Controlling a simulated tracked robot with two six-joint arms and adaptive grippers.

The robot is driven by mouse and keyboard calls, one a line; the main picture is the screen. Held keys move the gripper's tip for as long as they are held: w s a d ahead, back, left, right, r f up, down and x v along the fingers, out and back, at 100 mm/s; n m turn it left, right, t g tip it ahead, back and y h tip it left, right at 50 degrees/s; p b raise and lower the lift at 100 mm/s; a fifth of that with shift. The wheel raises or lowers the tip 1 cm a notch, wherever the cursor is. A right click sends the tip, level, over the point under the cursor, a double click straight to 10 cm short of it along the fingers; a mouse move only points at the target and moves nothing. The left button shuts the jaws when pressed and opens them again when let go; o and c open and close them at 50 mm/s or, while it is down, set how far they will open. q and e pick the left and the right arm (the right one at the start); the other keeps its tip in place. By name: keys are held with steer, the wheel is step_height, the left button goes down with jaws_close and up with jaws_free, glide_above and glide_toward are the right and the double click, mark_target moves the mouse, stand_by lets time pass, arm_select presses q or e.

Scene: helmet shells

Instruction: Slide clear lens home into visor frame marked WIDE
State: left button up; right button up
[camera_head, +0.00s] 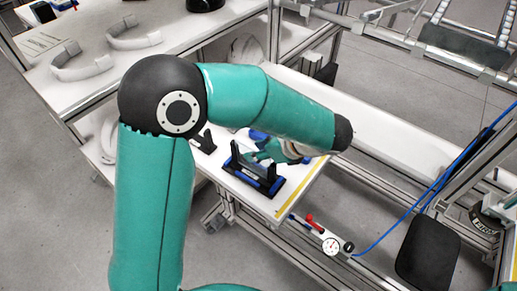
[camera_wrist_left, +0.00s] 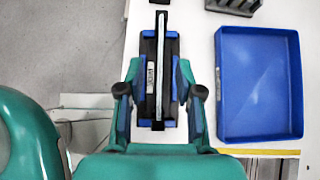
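A black and blue fixture with two black uprights (camera_head: 274,183) stands on the white bench; it also shows in the left wrist view (camera_wrist_left: 172,48). A thin pale strip (camera_wrist_left: 161,62) runs along its middle, looking like the clear lens seen edge-on; how deep it sits cannot be told. A small white label (camera_wrist_left: 150,77) lies beside the strip, its text unreadable. My left gripper (camera_wrist_left: 160,98) is open, its fingers apart on either side of the fixture. In the head view the left gripper (camera_head: 268,153) is low over the fixture, partly hidden. My right gripper is not in view.
An empty-looking blue tray (camera_wrist_left: 260,138) lies right of the fixture, with a grey slotted holder (camera_wrist_left: 236,6) beyond. A yellow strip (camera_head: 302,187) marks the bench edge. A gauge with a red handle (camera_head: 330,244) is below. White curved parts (camera_head: 80,64) lie on the back-left table.

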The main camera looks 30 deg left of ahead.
arm_select(q)
steer(key=v, duration=1.2)
steer(key=shift+f, duration=0.1)
